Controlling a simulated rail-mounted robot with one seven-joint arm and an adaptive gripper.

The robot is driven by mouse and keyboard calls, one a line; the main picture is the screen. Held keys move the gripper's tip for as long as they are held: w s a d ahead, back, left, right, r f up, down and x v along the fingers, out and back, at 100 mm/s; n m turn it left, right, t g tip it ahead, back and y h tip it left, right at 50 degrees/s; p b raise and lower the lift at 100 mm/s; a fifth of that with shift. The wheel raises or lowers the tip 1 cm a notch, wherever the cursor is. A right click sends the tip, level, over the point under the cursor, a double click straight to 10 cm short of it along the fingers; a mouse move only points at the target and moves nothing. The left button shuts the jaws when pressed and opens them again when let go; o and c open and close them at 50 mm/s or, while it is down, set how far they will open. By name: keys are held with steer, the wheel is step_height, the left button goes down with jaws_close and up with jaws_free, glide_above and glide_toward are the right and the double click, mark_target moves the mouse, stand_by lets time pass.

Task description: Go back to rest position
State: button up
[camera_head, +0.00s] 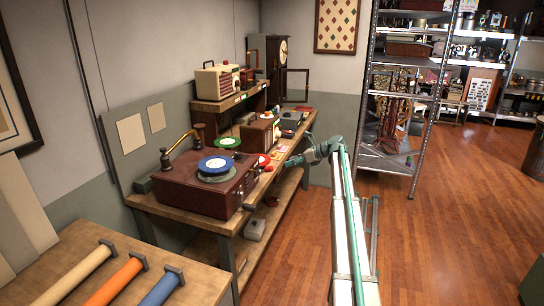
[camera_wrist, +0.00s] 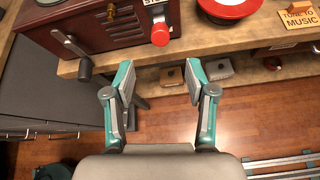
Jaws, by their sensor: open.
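My gripper (camera_wrist: 158,85) is open and empty in the wrist view, its two teal fingers wide apart. It is over the front edge of the wooden workbench (camera_wrist: 255,38), with the floor and a lower shelf below. In the head view my gripper (camera_head: 284,163) is at the bench's front edge, right of the record player (camera_head: 190,190). Its fingertips are small there.
A red disc with a white centre (camera_wrist: 228,8) and a "Tune to Music" card (camera_wrist: 298,16) lie on the bench. A blue record (camera_head: 216,164) tops the record player. A metal shelf rack (camera_head: 405,95) stands behind my arm.

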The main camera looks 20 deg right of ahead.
steer(key=s+a+f+n+g+h, duration=0.2)
steer(key=s+a+f+n, duration=0.4)
steer(key=s+f, duration=0.6)
steer(key=s+a+f+n+g+h, duration=0.25)
steer(key=s+a+f+n, duration=0.5)
steer(key=f, duration=0.65)
steer(key=s+a+f+n+g+h, duration=0.1)
steer(key=s+a+f+n+g, duration=0.3)
steer(key=s+f, duration=0.9)
steer(key=s+a+f+n+g+h, duration=0.1)
steer(key=s+a+f+n+g, duration=0.1)
steer(key=s, duration=1.3)
steer(key=s+a+f+n+g+h, duration=0.1)
steer(key=s+a+f+n, duration=0.4)
steer(key=s, duration=1)
steer(key=s+a+f+n+g+h, duration=0.1)
steer(key=s+a+f+n+g, duration=0.2)
steer(key=s, duration=1.2)
steer(key=a+f, duration=0.3)
steer(key=a, duration=0.3)
steer(key=shift+s+f+h, duration=0.15)
steer(key=shift+h, duration=0.2)
steer(key=shift+n, duration=0.25)
